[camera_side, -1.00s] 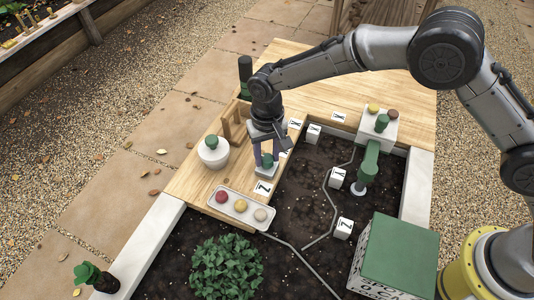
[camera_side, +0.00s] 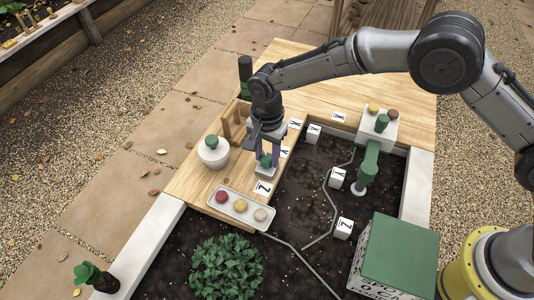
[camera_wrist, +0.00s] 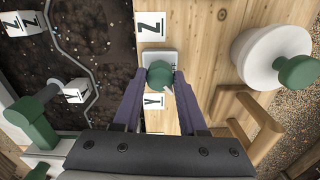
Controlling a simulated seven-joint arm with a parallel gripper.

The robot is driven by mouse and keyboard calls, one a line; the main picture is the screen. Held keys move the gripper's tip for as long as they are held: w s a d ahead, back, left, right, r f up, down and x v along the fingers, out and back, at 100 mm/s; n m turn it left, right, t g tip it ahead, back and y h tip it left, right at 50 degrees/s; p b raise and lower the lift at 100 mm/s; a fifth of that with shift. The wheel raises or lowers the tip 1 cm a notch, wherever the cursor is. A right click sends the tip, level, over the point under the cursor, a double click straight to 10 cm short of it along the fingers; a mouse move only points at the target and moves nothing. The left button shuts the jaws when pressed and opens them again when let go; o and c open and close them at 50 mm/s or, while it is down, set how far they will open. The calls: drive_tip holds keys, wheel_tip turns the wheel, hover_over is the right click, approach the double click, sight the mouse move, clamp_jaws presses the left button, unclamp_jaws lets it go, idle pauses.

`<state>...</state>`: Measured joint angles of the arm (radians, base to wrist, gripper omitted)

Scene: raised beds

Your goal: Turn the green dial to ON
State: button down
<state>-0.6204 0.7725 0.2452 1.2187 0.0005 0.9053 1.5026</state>
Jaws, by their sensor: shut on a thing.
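The green dial (camera_wrist: 159,74) sits on a small white base plate (camera_wrist: 152,55) on the wooden bench top. It also shows in the side view (camera_side: 266,159), partly hidden by my fingers. My gripper (camera_side: 267,163) points down over it, and in the wrist view its purple fingers (camera_wrist: 158,77) are shut on the dial, one on each side. A small pale mark shows at the dial's lower right edge in the wrist view. I cannot read any ON marking on the plate, so the dial's setting is unclear.
A white pot (camera_side: 212,155) with a green knob and a wooden rack (camera_side: 228,125) stand close by. A tray (camera_side: 227,219) with three round pieces lies in front. Lettered cards (camera_side: 263,188) lie near the bench edge. A white box (camera_side: 377,128) stands at the back right.

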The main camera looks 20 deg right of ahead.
sight(267, 158)
drive_tip(key=m, duration=0.4)
drive_tip(key=shift+r, duration=0.1)
drive_tip(key=shift+m, duration=1.8)
drive_tip(key=shift+c, duration=2.2)
unclamp_jaws()
wheel_tip(267, 158, up, 14)
